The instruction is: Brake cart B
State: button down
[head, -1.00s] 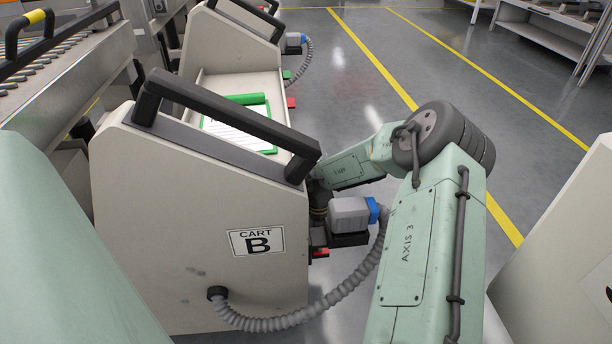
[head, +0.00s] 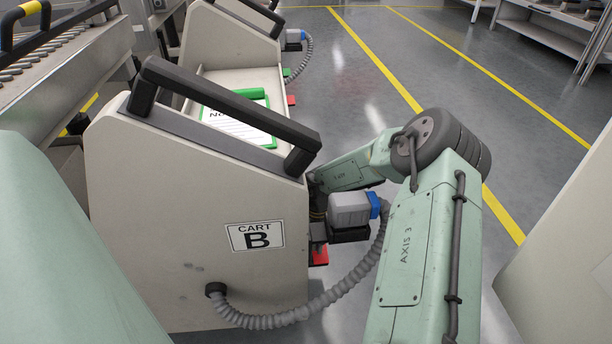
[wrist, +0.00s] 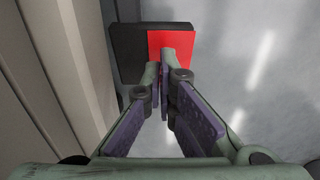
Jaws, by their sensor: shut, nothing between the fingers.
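Cart B (head: 130,220) is a beige cart with a black handle and a "CART B" label (head: 257,236). A red pedal (head: 320,256) shows low at its right side in the head view. In the wrist view the red pedal (wrist: 172,40) lies beside a black block (wrist: 130,50), at the top of the picture. My gripper (wrist: 165,72) is shut and empty, its fingertips overlapping the red pedal's near edge; I cannot tell whether they touch. In the head view the gripper is hidden behind the cart and a grey connector box.
A grey connector box with a blue collar (head: 350,208) and a ribbed hose (head: 300,315) sit beside my arm. Another cart (head: 235,45) stands behind, with green and red pedals. A beige panel (head: 565,235) stands at right. The floor beyond is clear.

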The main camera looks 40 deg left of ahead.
notch_tip(320, 180, up, 10)
jog(key=p, duration=0.8)
jog(key=shift+a, duration=0.1)
dwell(0.3)
